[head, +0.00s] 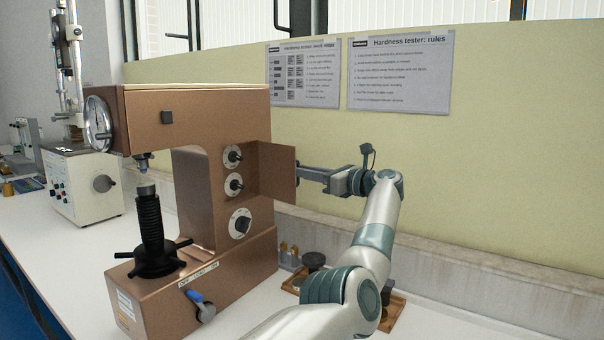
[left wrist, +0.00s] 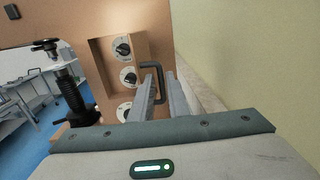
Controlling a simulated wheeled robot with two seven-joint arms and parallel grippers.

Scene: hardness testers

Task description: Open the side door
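The brown hardness tester (head: 200,110) stands on the white bench; its side recess with several dials (head: 233,157) is exposed. The side door (head: 277,172) stands open, sticking out from the body at the right of the dials. In the left wrist view, the recess and dials (left wrist: 123,48) show left of the door's dark U-shaped handle (left wrist: 161,84). My left gripper (head: 304,173) is at the door's handle side. In the left wrist view, its two fingers (left wrist: 162,88) are apart, with the handle's bar between them and gaps visible. My right gripper is not in view.
The tester's column and handwheel (head: 155,240) and a blue-handled lever (head: 201,305) are at its front. A wooden tray (head: 395,308) with dark parts lies behind my arm. A yellow-green panel (head: 480,165) stands behind the bench. Another tester (head: 85,180) is at the far left.

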